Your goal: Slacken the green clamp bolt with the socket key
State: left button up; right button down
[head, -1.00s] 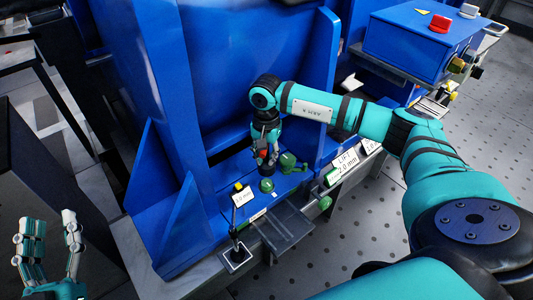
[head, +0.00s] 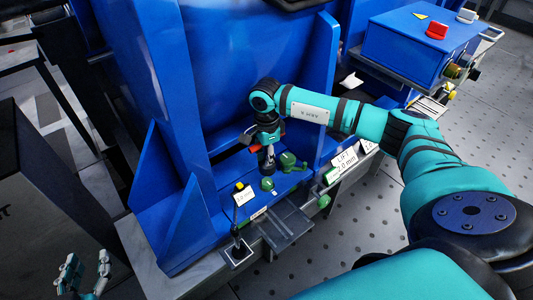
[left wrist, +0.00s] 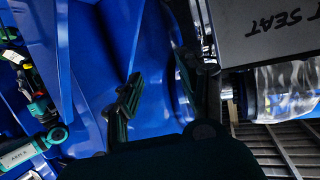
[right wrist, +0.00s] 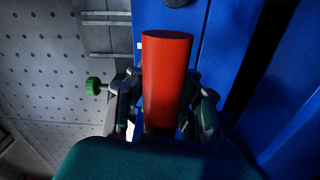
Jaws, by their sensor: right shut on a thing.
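My right gripper (head: 266,150) is shut on the socket key, whose red handle (head: 254,149) juts out to the left. The red handle fills the middle of the right wrist view (right wrist: 167,80), between the fingers. The key's dark shaft points down at a round green bolt head (head: 267,183) on the blue base. I cannot tell whether the socket touches it. A second green part with a lever (head: 288,160) sits just behind, to the right. My left gripper (head: 84,270) is empty at the lower left; its fingers stand apart in the left wrist view (left wrist: 165,100).
A yellow-topped part with a white label (head: 241,193) stands left of the bolt. A black upright lever (head: 236,236) and a dark grey tray (head: 284,226) are in front. A green side knob (head: 324,201) and a "LIFT 2.0 mm" sign (head: 345,163) are to the right. Blue walls rise behind.

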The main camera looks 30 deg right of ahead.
notch_tip(320, 180, down, 2)
jog(key=shift+f+b, duration=0.2)
jog(key=shift+b, duration=0.7)
notch_tip(320, 180, down, 3)
jog(key=shift+r+b, duration=0.15)
jog(key=shift+b, duration=0.75)
pick_arm(q)
notch_tip(320, 180, up, 15)
jog(key=s+d+t+h, duration=0.1)
jog(key=d+t+h, duration=0.1)
jog(key=t, duration=0.8)
jog(key=shift+s+r+h, duration=0.2)
jog(key=shift+s+h, duration=0.1)
jog(key=shift+h, duration=0.5)
pick_arm(e)
jog(key=shift+f, duration=0.2)
pick_arm(q)
jog(key=shift+w+f, duration=0.3)
jog(key=shift+f, duration=0.1)
jog(key=shift+s+a+r+t, duration=0.1)
jog(key=shift+s+r+t, duration=0.2)
jog(key=shift+s+r, duration=0.25)
pick_arm(e)
jog(key=shift+f, duration=0.25)
pick_arm(q)
jog(key=shift+r, duration=0.3)
pick_arm(e)
jog(key=shift+f, duration=0.1)
